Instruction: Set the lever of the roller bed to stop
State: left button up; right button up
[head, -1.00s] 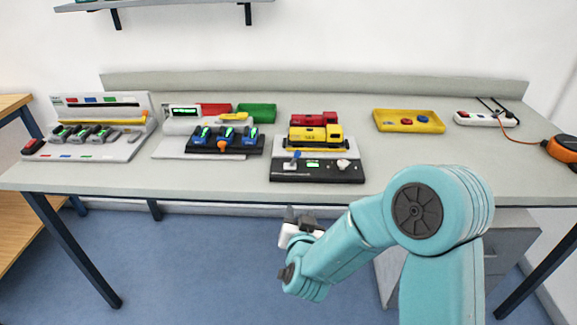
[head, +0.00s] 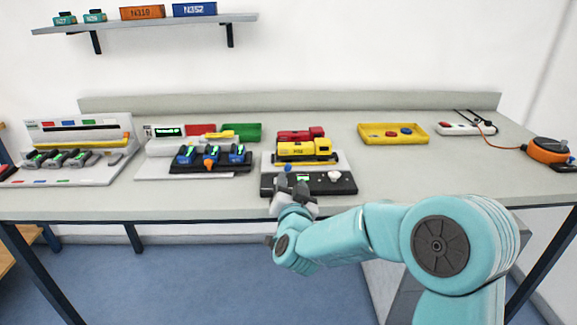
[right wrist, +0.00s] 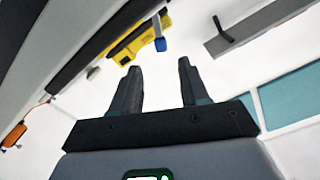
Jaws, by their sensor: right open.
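My right gripper (head: 290,182) is open and empty, in front of the panel's left part. In the right wrist view, tilted over, the lever's blue tip (right wrist: 160,44) shows beyond and between my two apart fingers (right wrist: 160,65), not touching them. I cannot read the lever's marks. My left gripper is not in view.
Yellow (head: 308,150) and red (head: 290,134) locomotives stand behind the panel. A board with blue items (head: 210,168) is to its left. A yellow tray (head: 393,143) and power strip (head: 465,129) lie to the right. The table right of the panel is clear.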

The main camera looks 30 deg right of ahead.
aim_at(289, 167)
jog(key=x, duration=0.8)
jog(key=shift+w+p, duration=0.3)
jog(key=shift+w, duration=0.05)
